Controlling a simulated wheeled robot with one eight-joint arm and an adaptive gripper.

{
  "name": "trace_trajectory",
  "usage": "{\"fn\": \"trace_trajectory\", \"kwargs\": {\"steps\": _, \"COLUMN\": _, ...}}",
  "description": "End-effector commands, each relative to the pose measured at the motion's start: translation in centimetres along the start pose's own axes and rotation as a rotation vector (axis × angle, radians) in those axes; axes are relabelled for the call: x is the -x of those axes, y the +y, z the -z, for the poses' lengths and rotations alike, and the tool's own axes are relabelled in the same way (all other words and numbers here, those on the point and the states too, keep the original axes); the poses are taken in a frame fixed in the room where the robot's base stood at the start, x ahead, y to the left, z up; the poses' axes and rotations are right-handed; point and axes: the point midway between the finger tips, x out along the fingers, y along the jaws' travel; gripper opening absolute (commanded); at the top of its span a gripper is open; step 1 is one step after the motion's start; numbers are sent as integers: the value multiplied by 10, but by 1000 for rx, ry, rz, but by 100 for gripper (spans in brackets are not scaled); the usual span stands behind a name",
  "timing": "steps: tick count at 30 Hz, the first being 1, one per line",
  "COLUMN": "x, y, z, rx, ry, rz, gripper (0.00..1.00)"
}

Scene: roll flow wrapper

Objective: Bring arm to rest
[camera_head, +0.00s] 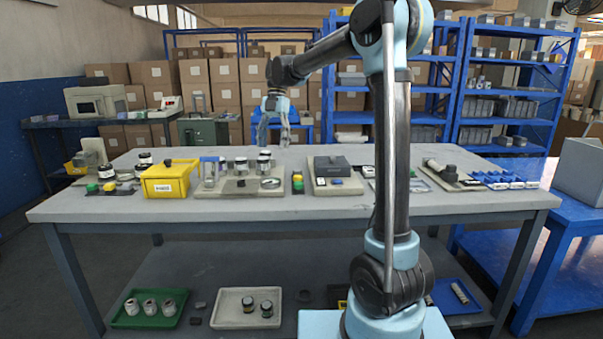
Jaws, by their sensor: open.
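My arm rises on the right of the middle in front of the workbench (330,206), bends at the top and reaches left over it. My gripper (274,138) hangs above the bench, pointing down, with its fingers apart. I see nothing between the fingers. Below it in the picture stand several dark-lidded jars (241,165) on a grey tray; the gripper appears apart from them.
A yellow box (168,179) stands on the bench at left. A dark grey box (332,165) sits right of the jars. Blue small parts (503,180) lie at right. A green tray (150,308) and a white tray (247,322) rest on the lower shelf.

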Motion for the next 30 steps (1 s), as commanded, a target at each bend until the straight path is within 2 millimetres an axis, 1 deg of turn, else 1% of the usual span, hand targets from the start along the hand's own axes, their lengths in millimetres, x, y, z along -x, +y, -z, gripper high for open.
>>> {"fn": "trace_trajectory", "kwargs": {"steps": 1, "x": -1, "y": -10, "z": 1, "rx": -42, "ry": -6, "rz": -7, "gripper": 65}}
{"fn": "trace_trajectory", "kwargs": {"steps": 5, "x": -4, "y": -38, "z": 2, "rx": -191, "ry": -27, "rz": -30, "gripper": 65}}
{"fn": "trace_trajectory", "kwargs": {"steps": 8, "x": -10, "y": -66, "z": 5, "rx": -343, "ry": -47, "rz": -55, "gripper": 65}}
{"fn": "trace_trajectory", "kwargs": {"steps": 14, "x": -28, "y": -122, "z": 12, "rx": -660, "ry": -79, "rz": -116, "gripper": 65}}
{"fn": "trace_trajectory", "kwargs": {"steps": 18, "x": -44, "y": -158, "z": 17, "rx": -881, "ry": -95, "rz": -164, "gripper": 65}}
{"fn": "trace_trajectory", "kwargs": {"steps": 23, "x": -68, "y": -199, "z": 24, "rx": -1131, "ry": -107, "rz": -225, "gripper": 65}}
{"fn": "trace_trajectory", "kwargs": {"steps": 30, "x": -112, "y": -253, "z": 36, "rx": -1505, "ry": -108, "rz": -327, "gripper": 65}}
